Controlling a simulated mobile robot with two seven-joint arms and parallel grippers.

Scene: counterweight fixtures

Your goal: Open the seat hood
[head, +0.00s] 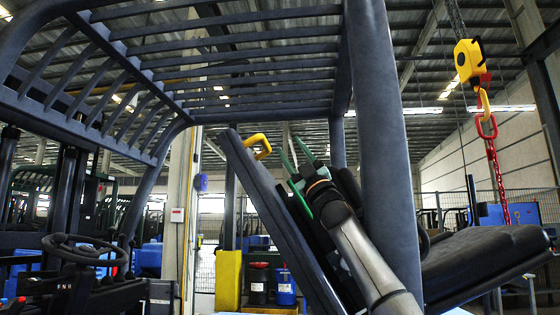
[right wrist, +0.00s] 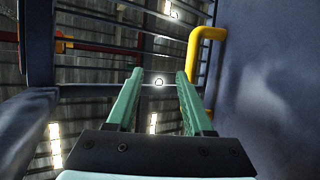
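A long blue-grey panel (head: 268,205), which looks like the seat hood, stands steeply tilted in the middle of the head view. A yellow handle (head: 258,144) is fixed at its upper end. In the right wrist view the handle (right wrist: 198,52) shows on a blue-grey surface (right wrist: 270,90), to the right of the fingers. My right gripper (head: 297,152) has its green fingers apart, with nothing between them. It is just right of the handle in the head view and appears clear of it. My left gripper is not in view.
The overhead guard (head: 235,57) spans the top, and its thick post (head: 385,140) stands close to my right arm. A black seat cushion (head: 482,258) is at the right. A yellow hoist hook (head: 484,103) with a red chain (head: 497,170) hangs there. A steering wheel (head: 84,249) is at the left.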

